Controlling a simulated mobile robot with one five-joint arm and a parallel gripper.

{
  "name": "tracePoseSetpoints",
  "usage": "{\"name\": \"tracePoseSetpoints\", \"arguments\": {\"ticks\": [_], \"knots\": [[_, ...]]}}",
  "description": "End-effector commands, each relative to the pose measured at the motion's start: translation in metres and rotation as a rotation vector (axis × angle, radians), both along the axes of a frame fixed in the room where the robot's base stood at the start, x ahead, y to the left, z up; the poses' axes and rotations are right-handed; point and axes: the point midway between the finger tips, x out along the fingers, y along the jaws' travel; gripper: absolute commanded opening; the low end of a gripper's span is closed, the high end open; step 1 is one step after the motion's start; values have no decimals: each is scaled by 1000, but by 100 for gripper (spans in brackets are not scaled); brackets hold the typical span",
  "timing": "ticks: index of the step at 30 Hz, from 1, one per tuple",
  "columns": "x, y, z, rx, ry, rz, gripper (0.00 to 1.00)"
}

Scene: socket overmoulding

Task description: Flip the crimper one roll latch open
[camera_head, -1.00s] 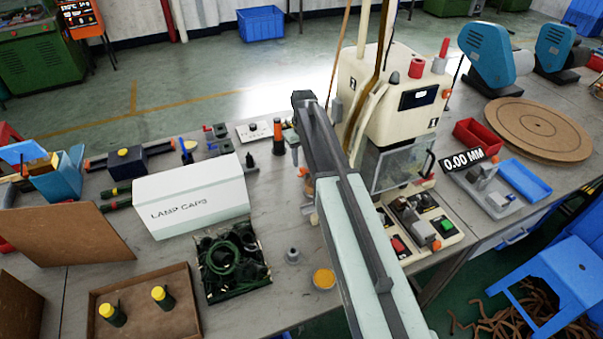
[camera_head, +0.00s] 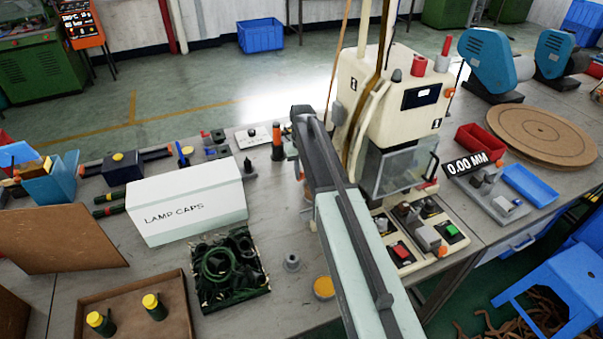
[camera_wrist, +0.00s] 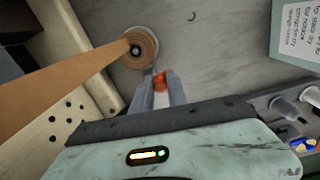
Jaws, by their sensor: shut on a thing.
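The crimper (camera_head: 408,65) is a cream machine with a small display and a clear guard, standing just beyond my arm in the head view. In the wrist view, my gripper (camera_wrist: 160,88) is shut on a small orange-red piece, which looks like the roll latch (camera_wrist: 160,79). The piece shows between the fingertips; its lower part and mount are hidden. A tan reel (camera_wrist: 143,42) with a wide tan strip lies just beyond the fingertips. In the head view my gripper is hidden behind my arm.
A white lamp caps box (camera_head: 187,205), a tray of dark rings (camera_head: 245,285) and a yellow-topped pot (camera_head: 324,287) stand left of my arm. A control panel (camera_head: 405,250) lies to its right. A blue stool (camera_head: 560,265) stands at the right.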

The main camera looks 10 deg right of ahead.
Motion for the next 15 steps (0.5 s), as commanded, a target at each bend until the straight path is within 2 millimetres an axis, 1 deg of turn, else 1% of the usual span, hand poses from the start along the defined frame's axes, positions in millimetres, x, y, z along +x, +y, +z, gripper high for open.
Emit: {"name": "tracePoseSetpoints", "arguments": {"ticks": [3, 5, 13, 14, 15], "knots": [[3, 1, 0, -1, 0, -103, 0], [4, 2, 0, -1, 0, -135, 0], [4, 2, 0, -1, -1, -149, 0], [4, 2, 0, -1, -1, -149, 22], [4, 2, 0, -1, -1, -148, 33]]}}
